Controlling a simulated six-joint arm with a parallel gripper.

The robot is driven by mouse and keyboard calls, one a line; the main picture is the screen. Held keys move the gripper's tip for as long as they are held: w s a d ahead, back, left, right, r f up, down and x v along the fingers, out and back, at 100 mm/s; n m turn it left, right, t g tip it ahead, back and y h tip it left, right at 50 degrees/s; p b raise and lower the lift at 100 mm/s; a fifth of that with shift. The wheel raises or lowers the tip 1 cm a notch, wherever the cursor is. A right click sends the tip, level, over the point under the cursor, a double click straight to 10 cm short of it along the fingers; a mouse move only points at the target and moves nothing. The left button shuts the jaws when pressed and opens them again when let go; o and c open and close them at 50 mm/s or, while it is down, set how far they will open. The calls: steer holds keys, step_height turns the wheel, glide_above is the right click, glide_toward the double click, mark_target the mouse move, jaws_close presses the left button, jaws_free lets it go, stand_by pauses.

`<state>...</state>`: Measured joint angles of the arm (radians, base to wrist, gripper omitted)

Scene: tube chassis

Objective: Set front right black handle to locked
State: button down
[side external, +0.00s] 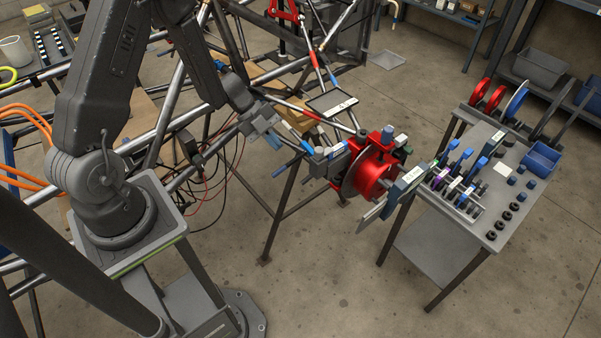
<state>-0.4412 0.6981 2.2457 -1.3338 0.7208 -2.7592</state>
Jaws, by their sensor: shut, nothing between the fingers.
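My gripper (268,126) is near the middle of the side external view, at the end of my dark arm. It is shut and empty, beside the front end of the tube chassis (172,92). To its right is a red wheel hub with a disc (374,172), with grey and blue fittings between them. I cannot clearly pick out the front right black handle among the small dark parts around the hub. Its position, locked or not, is too small to tell.
A grey cart (482,222) with several coloured tools and black pucks stands to the right, a blue bin (541,157) at its edge. Red and black cables (215,180) hang below the chassis. The concrete floor at the lower middle is clear.

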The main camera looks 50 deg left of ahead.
glide_above(303, 181)
steer(key=s, duration=0.2)
step_height(303, 181, down, 7)
steer(key=shift+w+a+f, duration=0.15)
steer(key=shift+w+f, duration=0.15)
steer(key=shift+f, duration=0.35)
steer(key=shift+w+a+f, duration=0.1)
steer(key=shift+w+f, duration=0.15)
steer(key=shift+f, duration=0.45)
steer(key=shift+w+a+f, duration=0.15)
steer(key=shift+w+f, duration=0.15)
steer(key=shift+f, duration=0.35)
steer(key=shift+f+t, duration=0.35)
steer(key=shift+t, duration=0.05)
steer(key=shift+w+f+m, duration=0.15)
steer(key=shift+f, duration=0.5)
steer(key=shift+w+f+m, duration=0.1)
steer(key=shift+f+m, duration=0.05)
steer(key=shift+f, duration=0.45)
